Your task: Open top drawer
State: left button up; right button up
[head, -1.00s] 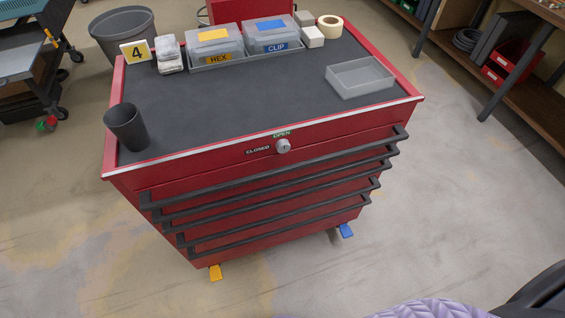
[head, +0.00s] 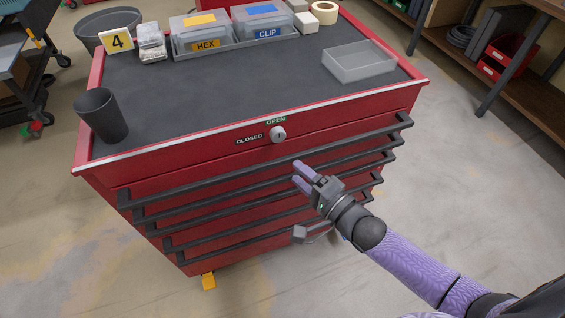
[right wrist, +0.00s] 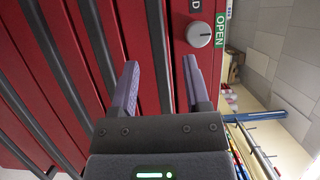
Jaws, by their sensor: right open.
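The red tool cabinet (head: 180,174) stands in front of me, with several shut drawers. The top drawer's long dark handle bar (head: 255,163) runs across the front just below the lock panel. A silver lock knob (head: 278,134) sits between the CLOSED and OPEN labels; it also shows in the right wrist view (right wrist: 199,34). My right gripper (head: 299,175) is open and empty in front of the upper handles, right of centre. In the right wrist view its fingers (right wrist: 160,85) point at the cabinet front, with a dark handle bar between them in the picture. Contact cannot be told. My left gripper is not in view.
On the cabinet top are a dark cup (head: 101,115), a clear tray (head: 358,62), HEX (head: 200,36) and CLIP (head: 262,27) boxes and a number 4 sign (head: 118,40). A workbench (head: 543,98) stands at right. The floor right of the cabinet is clear.

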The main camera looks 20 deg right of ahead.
aim_at(285, 163)
jog(key=x, duration=0.2)
jog(key=b+x, duration=0.1)
jog(key=x, duration=0.2)
jog(key=shift+f, duration=0.2)
jog(key=shift+w+a+r, duration=0.1)
jog(key=shift+w, duration=0.3)
jog(key=c, duration=0.8)
grip_shut()
